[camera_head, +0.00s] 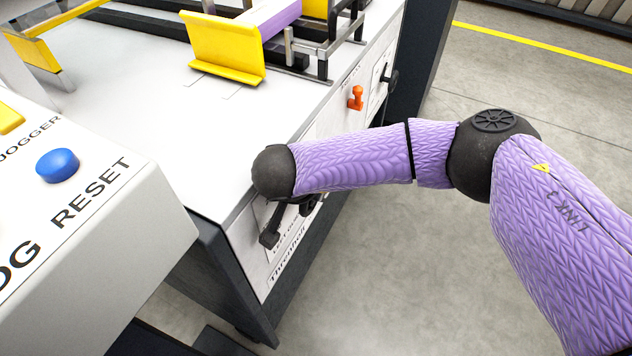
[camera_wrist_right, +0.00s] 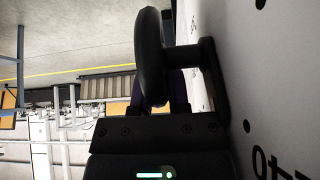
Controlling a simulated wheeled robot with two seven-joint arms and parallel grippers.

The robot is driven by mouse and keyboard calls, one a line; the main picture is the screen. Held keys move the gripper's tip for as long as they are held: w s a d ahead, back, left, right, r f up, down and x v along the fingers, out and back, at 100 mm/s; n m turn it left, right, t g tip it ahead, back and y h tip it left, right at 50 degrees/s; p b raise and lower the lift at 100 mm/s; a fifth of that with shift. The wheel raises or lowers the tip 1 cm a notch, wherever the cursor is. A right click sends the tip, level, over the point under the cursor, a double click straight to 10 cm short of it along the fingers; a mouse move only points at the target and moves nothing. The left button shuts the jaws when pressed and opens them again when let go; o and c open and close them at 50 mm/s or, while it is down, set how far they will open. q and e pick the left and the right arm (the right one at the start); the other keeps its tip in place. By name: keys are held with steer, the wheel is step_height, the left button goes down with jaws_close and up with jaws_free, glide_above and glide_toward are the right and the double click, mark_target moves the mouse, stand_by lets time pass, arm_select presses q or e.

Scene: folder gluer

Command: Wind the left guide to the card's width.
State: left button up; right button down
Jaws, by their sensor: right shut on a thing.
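In the head view, a yellow guide plate (camera_head: 225,48) stands on the white machine top, beside a purple block (camera_head: 280,17) that may be the card stack. My right arm reaches in from the right, with its wrist low at the machine's side panel. My right gripper (camera_wrist_right: 168,98) is shut on a black handwheel (camera_wrist_right: 150,58), seen nearly edge-on in the right wrist view. Its stub (camera_wrist_right: 205,62) runs to the white panel. The fingertips are mostly hidden behind the wheel. A black handle-like part (camera_head: 270,238) shows below my wrist in the head view. My left gripper is out of view.
A control box (camera_head: 150,215) with a blue RESET button (camera_head: 57,165) fills the lower left. An orange lever (camera_head: 355,97) and a black knob (camera_head: 391,79) sit further along the side panel. The floor right of the machine is open.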

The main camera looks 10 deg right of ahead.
mark_target(301, 207)
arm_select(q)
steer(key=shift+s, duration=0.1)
arm_select(e)
steer(key=c, duration=0.6)
jaws_free()
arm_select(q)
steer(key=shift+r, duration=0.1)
arm_select(e)
steer(key=shift+r, duration=0.1)
steer(key=p+v, duration=0.4)
steer(key=v, duration=0.5)
steer(key=shift+w+r, duration=0.1)
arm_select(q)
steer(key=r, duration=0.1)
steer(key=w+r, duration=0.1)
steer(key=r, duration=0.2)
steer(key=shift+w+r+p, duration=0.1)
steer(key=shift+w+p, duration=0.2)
arm_select(e)
steer(key=shift+s+a+r, duration=0.15)
steer(key=shift+s+r, duration=0.05)
steer(key=shift+s, duration=0.05)
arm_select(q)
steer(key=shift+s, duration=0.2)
